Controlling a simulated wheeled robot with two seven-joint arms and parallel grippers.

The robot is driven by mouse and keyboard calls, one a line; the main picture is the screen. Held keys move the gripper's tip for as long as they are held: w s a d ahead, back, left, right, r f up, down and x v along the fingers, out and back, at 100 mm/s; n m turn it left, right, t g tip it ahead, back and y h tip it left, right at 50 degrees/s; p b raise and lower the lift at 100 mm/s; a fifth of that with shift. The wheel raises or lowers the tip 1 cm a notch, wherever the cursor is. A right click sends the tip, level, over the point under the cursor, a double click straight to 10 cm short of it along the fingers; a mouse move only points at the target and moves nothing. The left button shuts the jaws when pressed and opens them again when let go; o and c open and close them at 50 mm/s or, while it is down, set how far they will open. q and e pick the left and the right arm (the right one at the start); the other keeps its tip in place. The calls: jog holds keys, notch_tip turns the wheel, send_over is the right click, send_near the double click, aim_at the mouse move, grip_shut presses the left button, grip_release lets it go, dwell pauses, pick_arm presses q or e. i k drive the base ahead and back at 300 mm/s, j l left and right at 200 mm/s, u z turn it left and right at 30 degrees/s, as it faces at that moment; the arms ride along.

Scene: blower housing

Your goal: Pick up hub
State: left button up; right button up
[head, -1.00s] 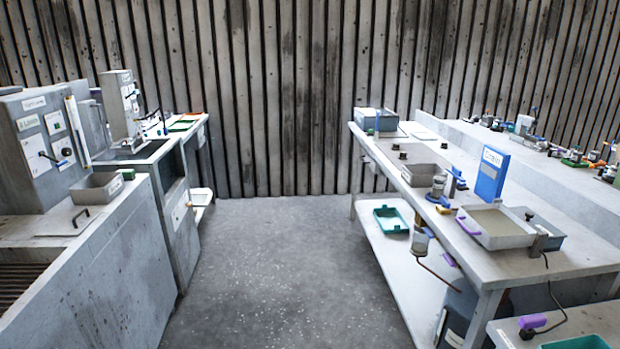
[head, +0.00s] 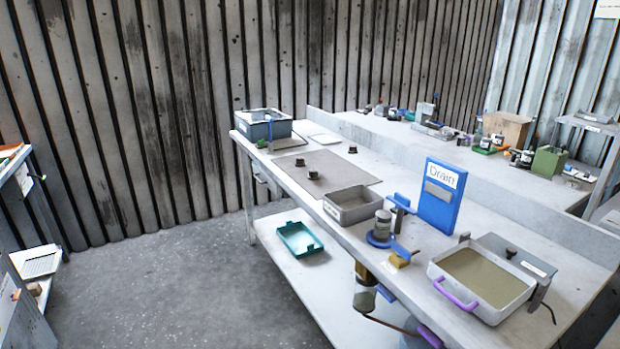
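I cannot tell for certain which thing is the hub. Small dark round parts stand on and beside a grey mat (head: 335,167) on the right-hand workbench; one dark part (head: 313,174) is near the mat's front edge, another (head: 352,149) near its back edge, and a third (head: 300,161) to the left. A grey cylindrical part (head: 382,224) stands upright on a blue round base, right of a grey labelled bin (head: 353,205). Neither of my grippers is in view.
The bench also holds a blue "Drain" sign (head: 441,195), a tray of liquid with purple handles (head: 482,283) and a blue-grey bin (head: 264,124). A teal tray (head: 300,238) lies on the lower shelf. The floor (head: 190,290) left of the bench is clear.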

aim_at(313, 174)
jog(key=i+j+z, duration=0.1)
jog(key=z, duration=0.25)
jog(key=i+j+z, duration=0.2)
jog(key=z, duration=0.15)
jog(key=i+j+z, duration=0.35)
jog(key=k+l, duration=0.05)
jog(key=l, duration=0.05)
